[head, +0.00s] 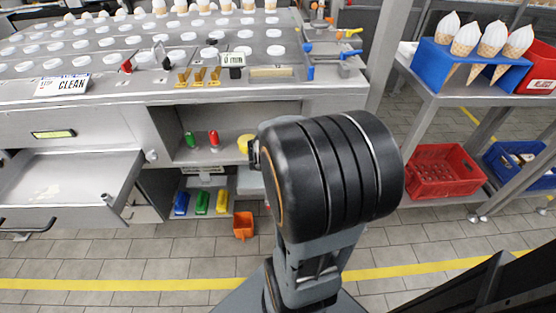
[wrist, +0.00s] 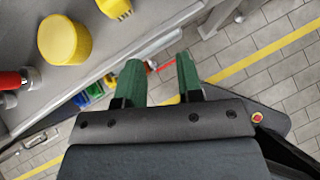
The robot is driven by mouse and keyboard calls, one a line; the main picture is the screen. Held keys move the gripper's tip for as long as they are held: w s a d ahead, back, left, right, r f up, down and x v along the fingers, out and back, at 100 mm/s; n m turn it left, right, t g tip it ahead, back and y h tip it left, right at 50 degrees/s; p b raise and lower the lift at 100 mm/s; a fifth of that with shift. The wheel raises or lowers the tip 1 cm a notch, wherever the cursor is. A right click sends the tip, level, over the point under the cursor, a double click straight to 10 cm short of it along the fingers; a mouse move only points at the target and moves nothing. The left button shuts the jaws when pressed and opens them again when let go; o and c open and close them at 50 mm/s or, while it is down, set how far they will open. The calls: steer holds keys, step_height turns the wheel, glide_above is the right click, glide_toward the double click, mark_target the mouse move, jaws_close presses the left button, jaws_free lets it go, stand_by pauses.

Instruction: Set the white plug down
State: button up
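In the wrist view my gripper (wrist: 160,75) has two green fingers standing apart, with no object visible between them. In the head view the fingers are hidden behind my black arm link, in front of the workbench's lower shelves. No white plug shows in the gripper. Many white round discs (head: 83,61) sit in rows on the workbench top (head: 120,92); I cannot tell whether any is the white plug.
An open drawer (head: 70,180) juts out at left. A yellow round piece (wrist: 64,40) lies left of my fingers. An orange bin (head: 243,225) stands on the floor. At right, a shelf holds cones in a blue holder (head: 440,62) and a red crate (head: 442,172).

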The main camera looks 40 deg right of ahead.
steer(key=s+a+r+m+y, duration=0.1)
steer(key=a+m+y, duration=0.1)
steer(key=a+m, duration=0.5)
steer(key=s+a+r+m+g+y, duration=0.1)
steer(key=a+m+y, duration=0.2)
steer(key=a+m, duration=0.5)
steer(key=s+a+r+m+y, duration=0.2)
steer(key=a+m+y, duration=0.1)
steer(key=a+m, duration=0.4)
steer(key=shift+a+m, duration=0.25)
steer(key=shift+m, duration=0.45)
